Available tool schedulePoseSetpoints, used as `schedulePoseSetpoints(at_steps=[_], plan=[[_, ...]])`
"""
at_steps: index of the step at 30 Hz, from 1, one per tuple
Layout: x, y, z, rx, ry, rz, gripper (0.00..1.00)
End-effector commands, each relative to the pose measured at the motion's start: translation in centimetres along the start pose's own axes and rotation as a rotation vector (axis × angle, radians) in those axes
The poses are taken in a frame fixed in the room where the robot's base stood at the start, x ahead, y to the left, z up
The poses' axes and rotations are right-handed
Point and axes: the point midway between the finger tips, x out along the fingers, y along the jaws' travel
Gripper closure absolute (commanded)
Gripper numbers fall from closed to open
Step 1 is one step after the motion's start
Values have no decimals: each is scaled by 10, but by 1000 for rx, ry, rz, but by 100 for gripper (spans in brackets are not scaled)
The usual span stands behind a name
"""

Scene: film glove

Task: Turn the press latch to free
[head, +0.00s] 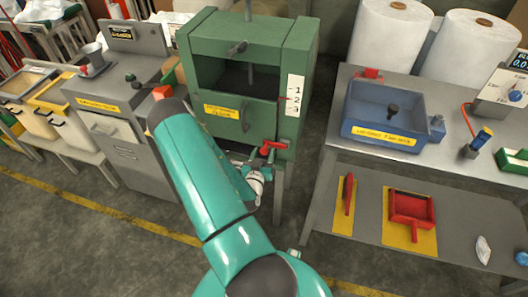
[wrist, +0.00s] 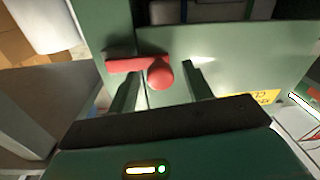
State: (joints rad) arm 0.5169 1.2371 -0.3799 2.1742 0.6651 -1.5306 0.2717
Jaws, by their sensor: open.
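The press (head: 288,60) is a green cabinet in the middle of the head view. Its red latch (head: 272,147) sits at the lower right of the front, beside the green door. In the wrist view the latch is a red bar (wrist: 125,65) running left from a round red knob (wrist: 160,75). My gripper (wrist: 160,68) is open, with one dark finger on each side of the knob as seen in that view. Whether the fingers touch the latch cannot be told. In the head view my gripper (head: 256,178) is just below the latch, partly hidden by my teal arm.
A label reading 1, 2, 3 (head: 292,95) is on the press's right post. A grey machine (head: 130,110) stands left. A metal table (head: 330,125) with a blue tray (head: 362,135) stands right. The floor (head: 60,240) at the lower left is clear.

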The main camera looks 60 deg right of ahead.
Motion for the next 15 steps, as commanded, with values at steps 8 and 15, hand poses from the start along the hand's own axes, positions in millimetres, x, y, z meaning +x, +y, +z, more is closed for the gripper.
schedulePoseSetpoints(at_steps=[8,15], plan=[[14,0,0,0,0,0,50],[14,0,0,0,0,0,65]])
